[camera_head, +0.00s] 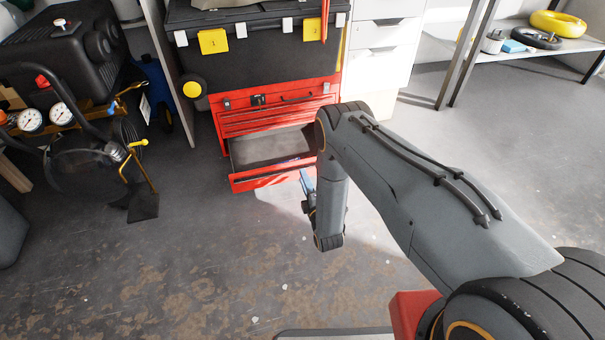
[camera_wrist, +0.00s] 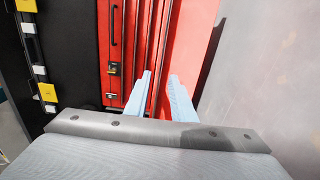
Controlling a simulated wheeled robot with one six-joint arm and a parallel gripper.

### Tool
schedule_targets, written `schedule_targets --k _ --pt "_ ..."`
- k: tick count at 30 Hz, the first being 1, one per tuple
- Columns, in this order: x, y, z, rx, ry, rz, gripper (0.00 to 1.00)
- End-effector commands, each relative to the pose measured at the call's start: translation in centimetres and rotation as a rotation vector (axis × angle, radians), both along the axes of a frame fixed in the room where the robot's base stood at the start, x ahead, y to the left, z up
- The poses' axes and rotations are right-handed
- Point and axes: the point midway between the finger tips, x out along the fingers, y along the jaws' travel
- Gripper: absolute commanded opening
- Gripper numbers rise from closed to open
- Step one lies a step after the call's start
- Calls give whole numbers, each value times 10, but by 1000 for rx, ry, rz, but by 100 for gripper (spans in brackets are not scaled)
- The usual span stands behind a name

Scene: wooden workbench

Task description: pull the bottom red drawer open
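The red tool chest (camera_head: 280,100) stands against the back, with its bottom red drawer (camera_head: 265,178) pulled out and its grey inside showing. In the wrist view the chest is turned sideways, and the bottom drawer's red front (camera_wrist: 190,40) lies right of the thin drawer lines. My gripper (camera_head: 306,182) is at the right end of that drawer front, partly hidden by my arm. In the wrist view my gripper (camera_wrist: 160,76) has its two pale blue fingers apart, with red drawer surface and an edge showing between them. I cannot tell whether either finger touches the drawer.
A black toolbox (camera_head: 260,55) with yellow tags sits on top of the chest. A white drawer cabinet (camera_head: 383,50) stands to the right, and a black compressor (camera_head: 65,55) with gauges to the left. The concrete floor (camera_head: 200,260) before the chest is clear.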

Motion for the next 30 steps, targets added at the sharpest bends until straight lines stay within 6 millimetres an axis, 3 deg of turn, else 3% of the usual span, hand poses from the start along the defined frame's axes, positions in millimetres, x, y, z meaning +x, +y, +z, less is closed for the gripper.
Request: schedule_targets --k 6,10,26,30 --pt "-34 -10 1 -1 3 -1 23" --pt "-42 -13 1 0 1 -1 23" --pt "-45 -13 0 0 0 -1 23" --pt "-37 -9 6 12 17 2 23"
